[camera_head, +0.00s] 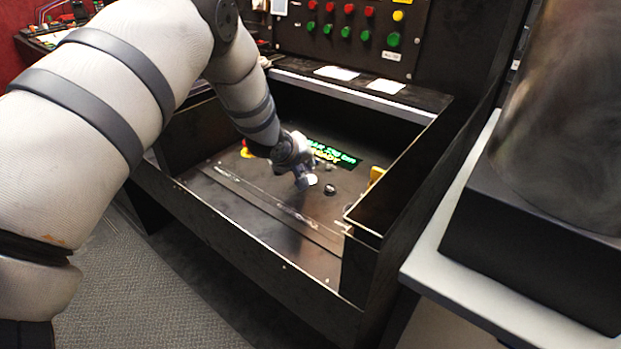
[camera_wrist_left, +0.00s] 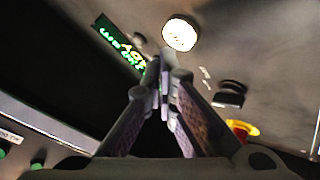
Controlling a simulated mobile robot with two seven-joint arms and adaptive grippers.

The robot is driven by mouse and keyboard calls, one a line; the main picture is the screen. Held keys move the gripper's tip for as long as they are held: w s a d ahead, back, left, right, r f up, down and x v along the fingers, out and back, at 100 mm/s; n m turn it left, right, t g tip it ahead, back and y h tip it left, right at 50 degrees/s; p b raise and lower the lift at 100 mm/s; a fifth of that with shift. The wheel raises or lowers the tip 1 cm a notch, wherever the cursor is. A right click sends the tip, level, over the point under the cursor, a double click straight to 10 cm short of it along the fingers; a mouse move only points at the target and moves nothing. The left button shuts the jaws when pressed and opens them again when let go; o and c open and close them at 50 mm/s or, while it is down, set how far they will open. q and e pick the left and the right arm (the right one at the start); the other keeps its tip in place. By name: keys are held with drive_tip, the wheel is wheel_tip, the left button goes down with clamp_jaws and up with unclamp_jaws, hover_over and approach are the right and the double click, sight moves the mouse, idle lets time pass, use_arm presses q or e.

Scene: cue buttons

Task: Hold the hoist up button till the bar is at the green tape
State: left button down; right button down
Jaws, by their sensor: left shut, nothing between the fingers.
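My left gripper (camera_head: 302,183) is shut and empty, low over the sloped console panel. Its closed fingertips (camera_wrist_left: 163,88) also show in the left wrist view. A round white button (camera_wrist_left: 180,33) with small blurred marking lies just past the fingertips in that view; I cannot read its label. In the head view a pale round shape (camera_head: 312,179) sits right beside the fingertips. Contact cannot be told. A display with green and yellow text (camera_head: 330,153) lies behind the gripper, and it shows in the wrist view (camera_wrist_left: 122,45). I see neither bar nor green tape.
A yellow and red stop button (camera_wrist_left: 240,130) and a dark knob (camera_wrist_left: 230,94) sit on the panel. A raised black side wall (camera_head: 410,165) bounds the console at right. An upright board (camera_head: 350,30) carries red, green and yellow buttons. A grey table (camera_head: 440,262) stands at right.

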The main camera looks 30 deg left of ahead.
idle(0.8)
use_arm(q)
drive_tip(key=shift+f, duration=0.45)
drive_tip(key=shift+f, duration=0.45)
idle(1.5)
drive_tip(key=shift+r, duration=0.15)
idle(3.8)
drive_tip(key=shift+r, duration=0.75)
